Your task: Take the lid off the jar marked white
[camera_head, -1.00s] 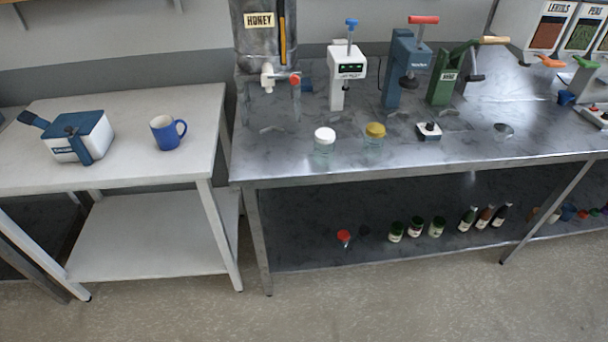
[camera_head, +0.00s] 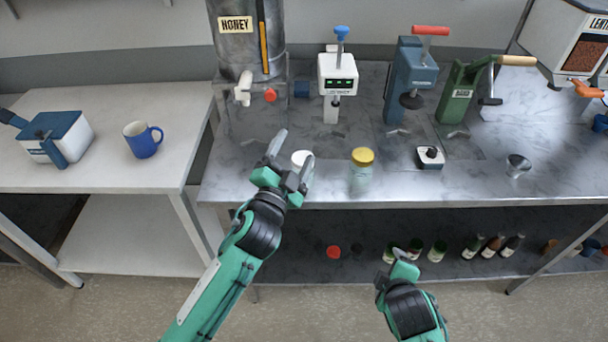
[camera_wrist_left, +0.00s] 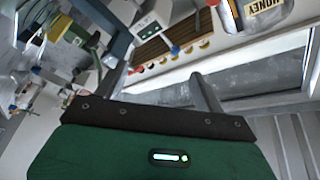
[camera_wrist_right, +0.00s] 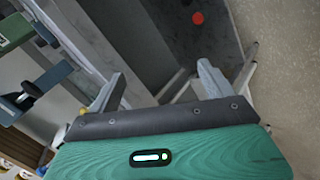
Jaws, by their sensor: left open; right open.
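The white-lidded jar (camera_head: 301,157) stands on the steel bench, and its body is mostly hidden behind my left gripper. My left gripper (camera_head: 293,158) is open, in front of and above the jar, with no jar between its fingers that I can make out. The left wrist view shows its fingers (camera_wrist_left: 201,92) apart. A yellow-lidded glass jar (camera_head: 361,172) stands just to the right. My right gripper (camera_head: 392,270) is low in front of the bench, open and empty; its fingers (camera_wrist_right: 160,85) are apart in the right wrist view.
A honey tank (camera_head: 232,55) with a red-handled tap, a white device (camera_head: 337,75), a blue press (camera_head: 405,85) and a green press (camera_head: 460,95) stand behind the jars. A small button box (camera_head: 430,158) and metal cup (camera_head: 517,166) are right. A blue mug (camera_head: 142,142) is on the left table.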

